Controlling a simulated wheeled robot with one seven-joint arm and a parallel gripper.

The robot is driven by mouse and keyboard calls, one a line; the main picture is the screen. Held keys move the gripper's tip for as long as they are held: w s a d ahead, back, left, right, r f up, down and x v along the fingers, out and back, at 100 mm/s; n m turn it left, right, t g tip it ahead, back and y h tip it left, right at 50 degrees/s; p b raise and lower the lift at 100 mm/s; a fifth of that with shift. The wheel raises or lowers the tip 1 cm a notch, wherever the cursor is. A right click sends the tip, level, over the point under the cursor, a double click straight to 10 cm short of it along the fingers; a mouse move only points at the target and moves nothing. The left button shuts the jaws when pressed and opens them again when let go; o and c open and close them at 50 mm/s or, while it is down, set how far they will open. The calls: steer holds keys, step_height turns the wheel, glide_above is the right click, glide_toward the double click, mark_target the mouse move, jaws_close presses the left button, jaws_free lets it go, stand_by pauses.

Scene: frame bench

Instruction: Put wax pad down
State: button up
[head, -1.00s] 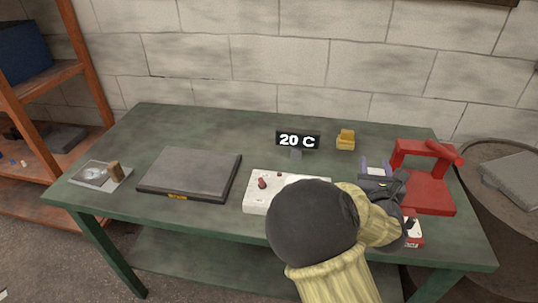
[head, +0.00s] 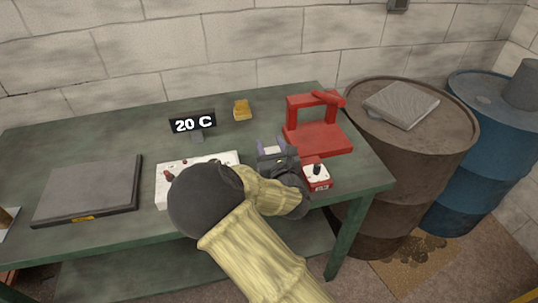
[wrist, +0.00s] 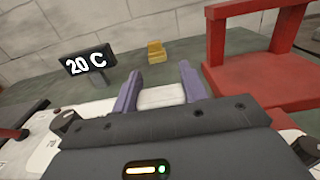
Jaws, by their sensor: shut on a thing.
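My gripper (head: 272,147) is over the right part of the green table, just left of the red press-like frame (head: 318,138). Its two purple fingers are shut on a pale flat pad, seen as a white slab between them in the wrist view (wrist: 161,97). I take this for the wax pad. The gripper body hides the pad's near part. I cannot tell whether the pad touches the table.
A white control box (head: 176,167) and a 20 C display (head: 194,124) stand left of the gripper. A yellow block (head: 242,110) is behind it. A red-and-white switch box (head: 316,178) is at right. The table's back left (head: 90,130) is clear.

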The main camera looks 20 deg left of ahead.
steer(key=shift+f, duration=1.8)
steer(key=shift+f, duration=0.2)
steer(key=o, duration=1)
steer(key=shift+r, duration=0.1)
steer(key=shift+r, duration=0.1)
steer(key=v, duration=1.2)
